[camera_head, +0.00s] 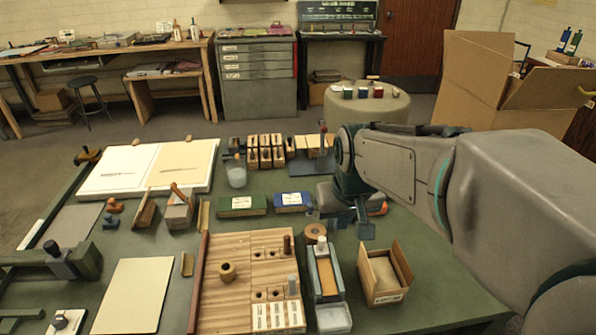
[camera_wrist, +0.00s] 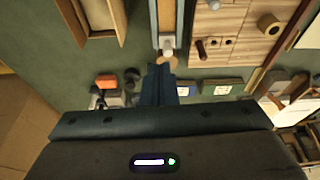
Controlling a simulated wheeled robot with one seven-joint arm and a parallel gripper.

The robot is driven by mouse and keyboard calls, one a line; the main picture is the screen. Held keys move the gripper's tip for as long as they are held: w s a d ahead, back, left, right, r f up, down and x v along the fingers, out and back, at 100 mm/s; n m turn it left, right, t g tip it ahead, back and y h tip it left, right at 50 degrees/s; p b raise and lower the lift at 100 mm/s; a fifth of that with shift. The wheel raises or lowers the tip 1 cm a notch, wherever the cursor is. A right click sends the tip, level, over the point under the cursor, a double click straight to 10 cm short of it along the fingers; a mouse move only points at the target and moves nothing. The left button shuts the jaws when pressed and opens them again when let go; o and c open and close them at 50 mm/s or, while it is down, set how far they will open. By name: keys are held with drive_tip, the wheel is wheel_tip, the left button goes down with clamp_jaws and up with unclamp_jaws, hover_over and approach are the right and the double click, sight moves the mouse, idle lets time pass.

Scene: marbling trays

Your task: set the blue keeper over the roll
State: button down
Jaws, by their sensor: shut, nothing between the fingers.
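A small blue block (camera_head: 363,93), which looks like the blue keeper, stands on a round pale stool at the back, between a green block (camera_head: 348,93) and a red block (camera_head: 378,92). A thin tan rod-like thing (camera_head: 373,78) lies behind them; I cannot tell whether it is the roll. My gripper (camera_head: 364,230) is over the green worktable in front, far from the blue block. Its fingers (camera_wrist: 158,75) are together and empty in the wrist view. They are close to a tan round piece (camera_head: 315,233) by the blue-edged tray.
The worktable carries a slotted wooden board (camera_head: 215,285), a blue-edged tray (camera_head: 341,280), an open wooden box (camera_head: 402,265), and green (camera_head: 242,206) and blue (camera_head: 292,202) flat boxes. A large cardboard box (camera_head: 480,75) stands back right. Floor shows between table and stool.

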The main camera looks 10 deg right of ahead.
drive_tip(key=w+a+f, duration=0.1)
drive_tip(key=w+f, duration=0.1)
drive_tip(key=w, duration=1)
drive_tip(key=w+a+f+n, duration=0.1)
drive_tip(key=w+f, duration=0.2)
drive_tip(key=w, duration=0.9)
drive_tip(key=shift+w+a+f+t+y, duration=0.3)
drive_tip(key=shift+w+a+t, duration=0.05)
drive_tip(key=shift+w+t, duration=0.05)
wheel_tip(320, 180, down, 10)
drive_tip(key=p, duration=0.2)
drive_tip(key=shift+s+r, duration=0.2)
drive_tip(key=shift+s, duration=0.15)
drive_tip(key=shift+s+n, duration=0.15)
drive_tip(key=shift+n, duration=0.35)
